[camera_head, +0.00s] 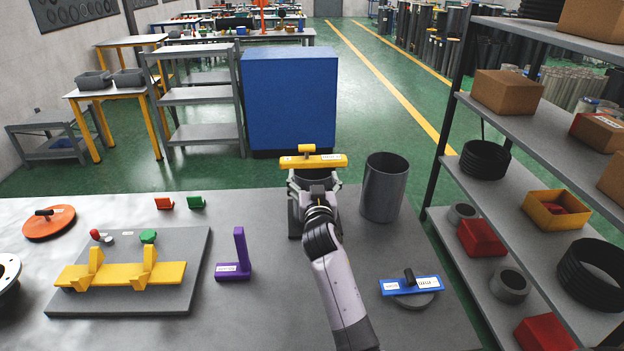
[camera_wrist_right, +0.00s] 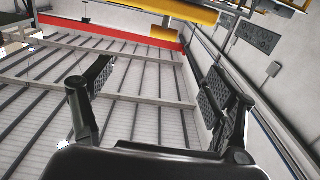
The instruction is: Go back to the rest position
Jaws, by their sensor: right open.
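My right arm reaches forward over the grey table (camera_head: 400,325) from the lower middle of the head view. My right gripper (camera_head: 314,182) is at its far end, in front of a yellow part with a raised handle (camera_head: 325,161). In the right wrist view, the two black fingers of this gripper (camera_wrist_right: 155,98) are spread apart with nothing between them. Beyond them are the ceiling beams and a wall, so the gripper points upward. My left gripper is not in view.
A grey open cylinder (camera_head: 385,188) stands just right of the gripper. A blue-handled part (camera_head: 410,286) lies right of the arm. A purple bracket (camera_head: 236,262) and a plate with a yellow fixture (camera_head: 120,274) are left. A loaded shelf (camera_head: 540,125) stands at right.

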